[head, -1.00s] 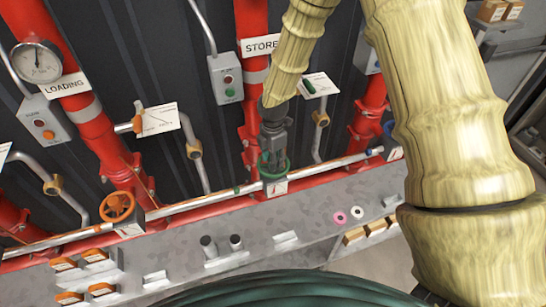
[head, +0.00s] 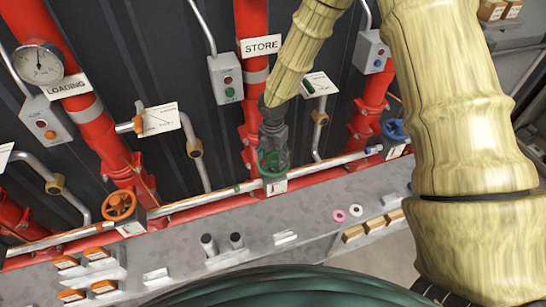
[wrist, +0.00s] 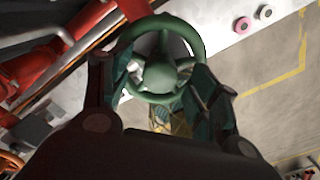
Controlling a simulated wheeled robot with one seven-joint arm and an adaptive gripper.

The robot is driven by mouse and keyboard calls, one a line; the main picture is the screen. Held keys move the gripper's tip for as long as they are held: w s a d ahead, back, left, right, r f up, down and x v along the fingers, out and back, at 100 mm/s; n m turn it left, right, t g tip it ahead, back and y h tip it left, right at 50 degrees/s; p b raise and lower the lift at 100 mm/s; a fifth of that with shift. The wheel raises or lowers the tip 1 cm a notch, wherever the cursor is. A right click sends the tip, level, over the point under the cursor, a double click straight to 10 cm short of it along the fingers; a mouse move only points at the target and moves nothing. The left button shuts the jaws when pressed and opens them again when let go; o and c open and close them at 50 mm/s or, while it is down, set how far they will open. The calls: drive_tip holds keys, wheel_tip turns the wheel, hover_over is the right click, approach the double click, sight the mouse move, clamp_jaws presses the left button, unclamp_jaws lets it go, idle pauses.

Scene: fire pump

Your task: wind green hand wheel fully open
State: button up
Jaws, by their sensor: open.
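The green hand wheel (head: 268,165) sits on its grey mount below the STORE sign in the head view, largely covered by my gripper. In the wrist view the green hand wheel (wrist: 158,76) shows its rim, spokes and round hub. My gripper (head: 272,155) is at the wheel from above. In the wrist view my gripper (wrist: 160,85) has its fingers apart, one on each side of the wheel's near part. I cannot tell whether the fingers touch the rim.
An orange hand wheel (head: 119,206) stands to the left and a blue hand wheel (head: 396,130) to the right along the pipe. Red vertical pipes rise behind. The grey bench (head: 300,212) holds a pink ring (head: 339,215), a white ring (head: 356,210) and several small blocks.

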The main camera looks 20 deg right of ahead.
sight(273, 157)
drive_tip(key=shift+r, duration=3.2)
